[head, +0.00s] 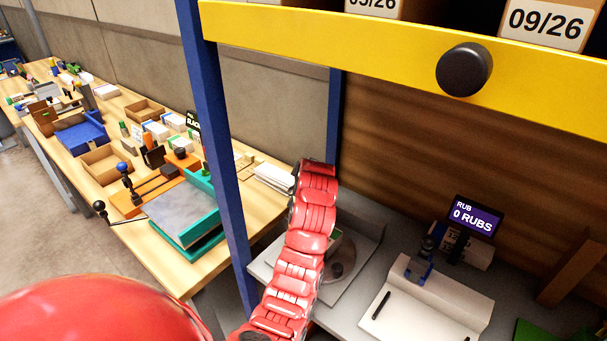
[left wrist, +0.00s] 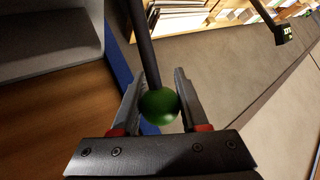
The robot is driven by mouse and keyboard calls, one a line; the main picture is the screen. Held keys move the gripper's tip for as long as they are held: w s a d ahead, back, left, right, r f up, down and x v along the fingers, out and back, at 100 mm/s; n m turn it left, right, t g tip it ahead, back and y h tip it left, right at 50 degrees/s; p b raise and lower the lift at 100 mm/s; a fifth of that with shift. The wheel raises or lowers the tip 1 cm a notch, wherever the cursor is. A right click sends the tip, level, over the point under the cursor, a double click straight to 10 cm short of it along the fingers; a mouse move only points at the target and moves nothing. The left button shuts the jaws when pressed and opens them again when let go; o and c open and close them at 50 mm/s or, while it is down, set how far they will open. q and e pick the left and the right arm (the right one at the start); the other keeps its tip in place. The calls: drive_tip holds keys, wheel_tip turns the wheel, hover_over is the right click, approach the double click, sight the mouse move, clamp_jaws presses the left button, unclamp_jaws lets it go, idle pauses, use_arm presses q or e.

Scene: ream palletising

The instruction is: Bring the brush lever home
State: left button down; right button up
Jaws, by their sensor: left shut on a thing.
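The lever shows in the left wrist view as a dark rod (left wrist: 143,45) ending in a green ball knob (left wrist: 158,105). My left gripper (left wrist: 158,98) has its two fingers closed on either side of the green knob. In the head view my red left arm reaches up the middle, and its gripper and the lever are hidden behind it. A round grey disc (head: 341,266) on a grey plate, with a bit of green, shows partly behind the arm. My right gripper is in neither view.
A blue post (head: 218,150) and a yellow beam (head: 400,45) with a black knob (head: 464,69) frame the station. A display (head: 473,216) reads "RUB 0 RUBS" above an open book (head: 425,312). A cluttered wooden bench (head: 150,250) stands at left.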

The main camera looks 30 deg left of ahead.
use_arm(q)
drive_tip(key=c, duration=0.7)
unclamp_jaws()
drive_tip(key=shift+d+f, duration=0.1)
drive_tip(key=shift+f, duration=0.35)
drive_tip(key=shift+o, duration=1.3)
drive_tip(key=shift+r, duration=0.1)
drive_tip(key=shift+r, duration=0.1)
drive_tip(key=p+v, duration=0.3)
drive_tip(key=v, duration=1.4)
drive_tip(key=shift+d+r, duration=0.1)
